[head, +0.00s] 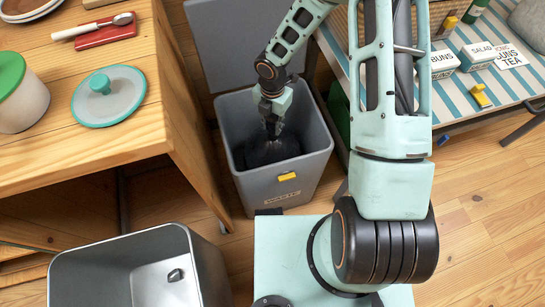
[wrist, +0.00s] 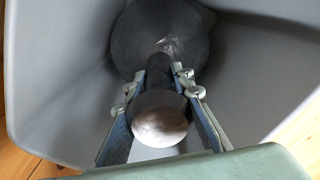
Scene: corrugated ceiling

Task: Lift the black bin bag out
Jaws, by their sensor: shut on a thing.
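The black bin bag (head: 268,150) sits inside the grey bin (head: 307,172) in the head view. In the wrist view the bag's round dark body (wrist: 150,28) lies below a narrow neck, with a lighter knob-like top nearest the camera. My gripper (head: 272,125) reaches down inside the bin from above. In the wrist view its two fingers (wrist: 167,95) are closed around the bag's neck, one on each side. The bag's underside is hidden, so I cannot tell whether it touches the bin floor.
The bin's lid (head: 235,45) stands open at the back. A wooden table (head: 150,110) is close on the left, and a striped table (head: 465,100) is on the right. A grey open container (head: 75,275) is at front left. Wooden floor shows at lower right.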

